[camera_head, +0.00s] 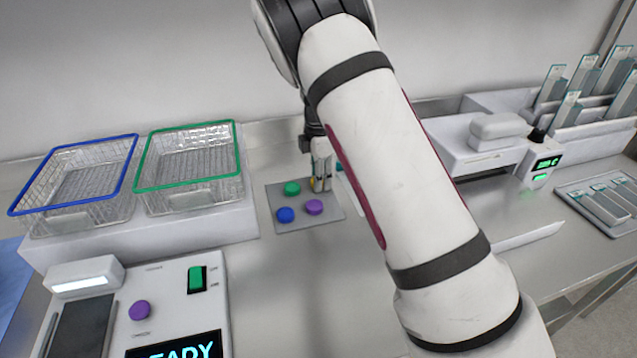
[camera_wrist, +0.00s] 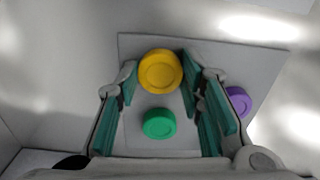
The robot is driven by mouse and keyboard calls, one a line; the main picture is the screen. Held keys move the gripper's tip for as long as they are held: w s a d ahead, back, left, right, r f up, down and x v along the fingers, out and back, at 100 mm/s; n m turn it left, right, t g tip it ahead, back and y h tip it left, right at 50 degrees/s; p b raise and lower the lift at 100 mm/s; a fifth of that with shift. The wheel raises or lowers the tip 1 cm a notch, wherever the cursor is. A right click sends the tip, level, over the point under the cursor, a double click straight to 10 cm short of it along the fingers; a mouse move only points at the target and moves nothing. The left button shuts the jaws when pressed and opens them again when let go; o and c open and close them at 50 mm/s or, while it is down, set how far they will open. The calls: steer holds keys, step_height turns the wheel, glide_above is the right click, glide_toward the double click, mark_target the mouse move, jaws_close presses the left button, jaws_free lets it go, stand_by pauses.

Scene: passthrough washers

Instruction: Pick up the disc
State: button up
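Several discs lie on a grey mat (camera_head: 327,222) in the head view: a green disc (camera_head: 292,188), a blue disc (camera_head: 285,214) and a purple disc (camera_head: 314,207). A yellow disc (camera_head: 313,184) shows partly beside my gripper (camera_head: 321,172), which is low over the mat's back right part. In the wrist view, my gripper (camera_wrist: 160,88) is open. The yellow disc (camera_wrist: 160,71) appears between its fingertips, and I cannot tell whether they touch it. The green disc (camera_wrist: 159,123) appears nearer the palm, and the purple disc (camera_wrist: 239,101) lies outside the right finger.
A blue-rimmed basket (camera_head: 75,180) and a green-rimmed basket (camera_head: 188,162) stand on a raised block at left. A control panel (camera_head: 171,313) with another purple disc (camera_head: 139,310) is in front. A white device (camera_head: 490,150) and racks (camera_head: 600,205) are right.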

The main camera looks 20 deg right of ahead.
steer(key=shift+c, duration=0.7)
steer(key=shift+r, duration=0.1)
